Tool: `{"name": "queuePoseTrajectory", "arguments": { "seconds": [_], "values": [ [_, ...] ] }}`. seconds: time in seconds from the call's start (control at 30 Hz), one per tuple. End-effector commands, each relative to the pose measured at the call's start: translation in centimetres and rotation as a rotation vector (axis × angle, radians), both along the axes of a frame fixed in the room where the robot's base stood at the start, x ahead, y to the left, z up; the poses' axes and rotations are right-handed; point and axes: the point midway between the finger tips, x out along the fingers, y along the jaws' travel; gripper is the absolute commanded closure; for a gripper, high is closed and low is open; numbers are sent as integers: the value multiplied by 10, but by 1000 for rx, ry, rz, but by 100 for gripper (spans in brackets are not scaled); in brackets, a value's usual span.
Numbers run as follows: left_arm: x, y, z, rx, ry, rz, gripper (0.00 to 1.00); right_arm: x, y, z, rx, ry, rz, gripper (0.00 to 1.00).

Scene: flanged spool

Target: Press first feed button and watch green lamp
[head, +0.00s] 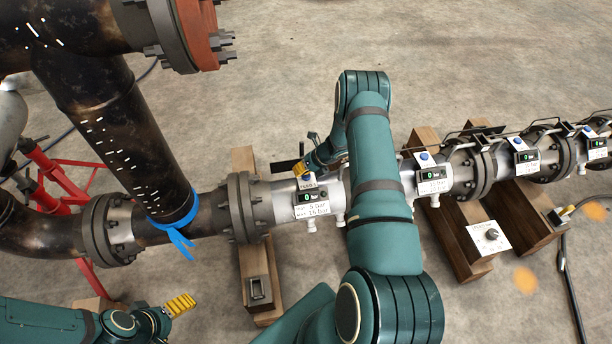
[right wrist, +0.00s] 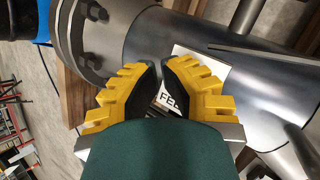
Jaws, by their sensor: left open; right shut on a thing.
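The first feed box (head: 309,197) sits on the pale spool pipe, with a white label and a display reading green 0 bar. My right gripper (head: 301,171) is at its top edge, covering where the button would show. In the right wrist view the yellow-backed fingers (right wrist: 162,88) are close together at a white label (right wrist: 190,95) reading "FEE". What they are shut on is mostly hidden, apparently the button. My left gripper (head: 182,304) is open, low at the left, apart from the pipe. I cannot make out a separate green lamp.
Further boxes with blue buttons (head: 424,156) and 0 bar displays line the pipe to the right. A white dial plate (head: 489,236) and wooden supports (head: 447,225) lie below. A dark pipe with a blue strap (head: 178,224) stands at the left. A black cable (head: 571,285) lies right.

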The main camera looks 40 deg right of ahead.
Motion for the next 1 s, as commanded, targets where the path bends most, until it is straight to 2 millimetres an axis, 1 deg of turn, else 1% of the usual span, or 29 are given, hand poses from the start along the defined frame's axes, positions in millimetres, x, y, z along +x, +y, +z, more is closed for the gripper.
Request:
{"name": "queuePoseTrajectory", "arguments": {
  "seconds": [1.0],
  "values": [
    [0, 0, -4, 0, 0, 0, 19, 0, 0, -9, 0, 0, 0, 100]
  ]
}}
